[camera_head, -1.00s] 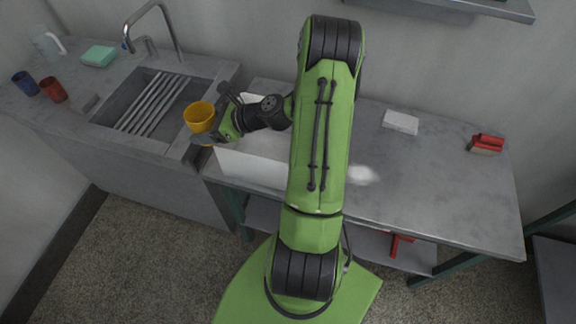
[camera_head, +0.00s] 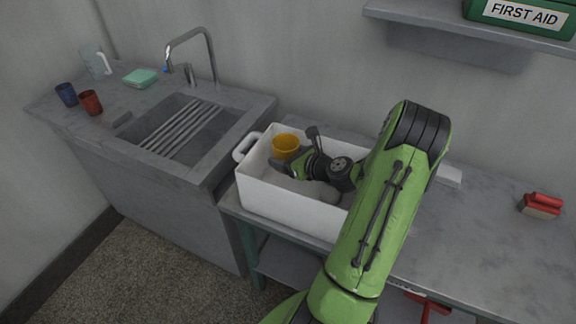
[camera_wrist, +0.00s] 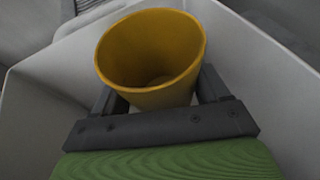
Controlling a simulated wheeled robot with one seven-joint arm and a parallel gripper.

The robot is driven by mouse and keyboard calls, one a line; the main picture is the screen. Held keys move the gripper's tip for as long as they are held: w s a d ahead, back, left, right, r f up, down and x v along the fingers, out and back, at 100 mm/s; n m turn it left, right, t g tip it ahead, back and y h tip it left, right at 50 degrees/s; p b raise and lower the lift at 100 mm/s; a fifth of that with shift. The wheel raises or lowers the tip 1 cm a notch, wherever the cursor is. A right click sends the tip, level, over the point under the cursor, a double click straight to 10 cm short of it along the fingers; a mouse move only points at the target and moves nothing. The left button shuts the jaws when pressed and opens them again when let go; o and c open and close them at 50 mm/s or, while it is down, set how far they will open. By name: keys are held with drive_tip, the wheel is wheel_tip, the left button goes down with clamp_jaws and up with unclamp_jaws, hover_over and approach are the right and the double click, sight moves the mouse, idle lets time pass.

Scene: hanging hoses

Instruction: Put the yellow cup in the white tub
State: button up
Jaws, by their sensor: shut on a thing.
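The yellow cup (camera_head: 286,146) is over the left end of the white tub (camera_head: 290,205), within its walls in the head view. My gripper (camera_head: 283,166) is shut on the cup and reaches over the tub from the right. In the wrist view the cup (camera_wrist: 152,50) stands between the two dark fingers of my gripper (camera_wrist: 155,98), its open mouth tilted toward the camera. White tub walls (camera_wrist: 50,75) surround it there. The cup's bottom is hidden, so I cannot tell whether it touches the tub floor.
A sink (camera_head: 180,130) with a faucet (camera_head: 190,50) lies to the left. A blue cup (camera_head: 67,94), a red cup (camera_head: 90,102), a clear pitcher (camera_head: 97,62) and a green sponge (camera_head: 140,78) stand beyond it. A red-handled brush (camera_head: 541,205) lies on the right of the table.

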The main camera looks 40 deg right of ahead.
drive_tip(key=shift+f, duration=0.55)
drive_tip(key=shift+f, duration=0.6)
drive_tip(key=o, duration=1.1)
drive_tip(key=shift+r, duration=0.9)
drive_tip(key=p+v, duration=0.2)
drive_tip(key=v, duration=0.9)
drive_tip(key=shift+s, duration=0.45)
